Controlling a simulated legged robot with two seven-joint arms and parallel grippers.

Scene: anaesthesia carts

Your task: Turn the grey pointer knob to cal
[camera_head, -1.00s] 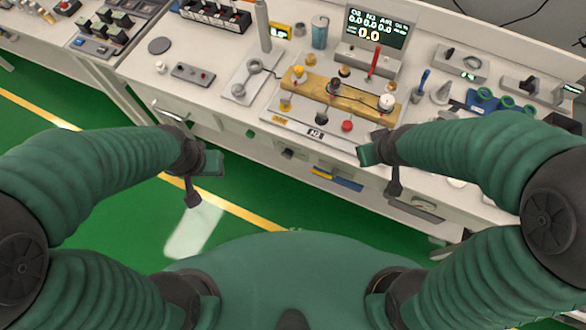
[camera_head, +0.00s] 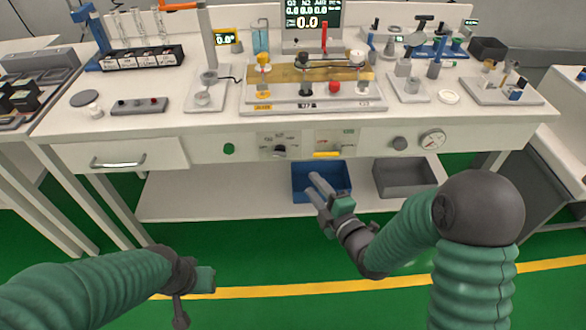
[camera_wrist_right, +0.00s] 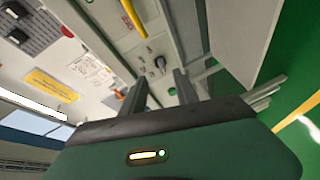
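The grey pointer knob (camera_head: 280,152) sits on the front panel of the white bench, below a small printed scale. Its markings are too small to read, and I cannot tell which one it points at. It also shows in the right wrist view (camera_wrist_right: 160,63), beyond the fingers. My right gripper (camera_head: 311,183) is open and empty, below and a little right of the knob, apart from it. In the wrist view its two fingers stand apart. My left gripper (camera_head: 193,287) is low at the left, away from the bench; its finger gap is unclear.
A green button (camera_head: 229,149) and a yellow strip (camera_head: 327,154) flank the knob. A dark round knob (camera_head: 399,143) and a gauge (camera_head: 432,139) are further right. A blue bin (camera_head: 309,190) and a grey bin (camera_head: 406,187) stand on the lower shelf. A drawer (camera_head: 120,155) is at left.

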